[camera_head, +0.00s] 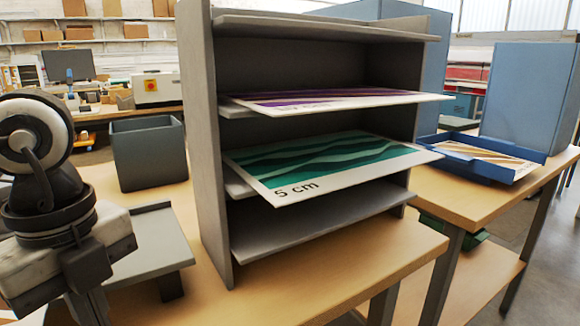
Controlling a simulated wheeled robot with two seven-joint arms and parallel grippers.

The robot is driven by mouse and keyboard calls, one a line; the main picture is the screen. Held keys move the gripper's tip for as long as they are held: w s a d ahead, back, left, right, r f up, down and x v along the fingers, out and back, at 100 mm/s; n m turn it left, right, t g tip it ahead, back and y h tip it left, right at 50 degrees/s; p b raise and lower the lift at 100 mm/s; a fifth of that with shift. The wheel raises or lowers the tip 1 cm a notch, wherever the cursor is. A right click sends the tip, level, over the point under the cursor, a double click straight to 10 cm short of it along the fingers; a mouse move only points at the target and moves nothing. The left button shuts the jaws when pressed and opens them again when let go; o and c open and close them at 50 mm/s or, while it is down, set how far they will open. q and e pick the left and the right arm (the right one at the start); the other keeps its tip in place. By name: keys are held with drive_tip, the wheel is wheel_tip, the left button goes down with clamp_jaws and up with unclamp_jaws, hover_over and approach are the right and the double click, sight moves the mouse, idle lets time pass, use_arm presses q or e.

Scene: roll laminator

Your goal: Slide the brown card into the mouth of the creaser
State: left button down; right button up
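A card with brown and white stripes (484,157) lies in a shallow blue tray (521,154) on the right-hand table. My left arm comes in at the left edge, and my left gripper (88,306) points down at the bottom left. Its fingertips are cut off by the frame, so its opening does not show. My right gripper is not in view. I cannot make out for certain which thing is the creaser, and no mouth of it shows clearly. A white machine with a red and yellow button (156,88) stands far back on the left.
A grey shelf rack (209,160) stands in the middle, holding a purple card (335,97) and a green card marked 5 cm (325,166) that jut out. A dark bin (148,153) and a low grey platform (150,245) are left of it. Tall blue boxes (527,95) stand at right.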

sight(42, 321)
use_arm(q)
drive_tip(key=shift+a, duration=0.15)
drive_tip(key=shift+s+a+b, duration=0.2)
drive_tip(key=shift+s+a, duration=0.35)
drive_tip(key=shift+a, duration=0.3)
drive_tip(key=shift+s+a+b, duration=0.15)
drive_tip(key=shift+s+a, duration=0.35)
drive_tip(key=shift+a, duration=0.35)
drive_tip(key=shift+w+d+b, duration=0.25)
drive_tip(key=shift+w+d, duration=0.1)
drive_tip(key=shift+d, duration=0.25)
drive_tip(key=shift+w+d+b, duration=0.2)
drive_tip(key=shift+w+d, duration=0.1)
drive_tip(key=shift+d, duration=0.25)
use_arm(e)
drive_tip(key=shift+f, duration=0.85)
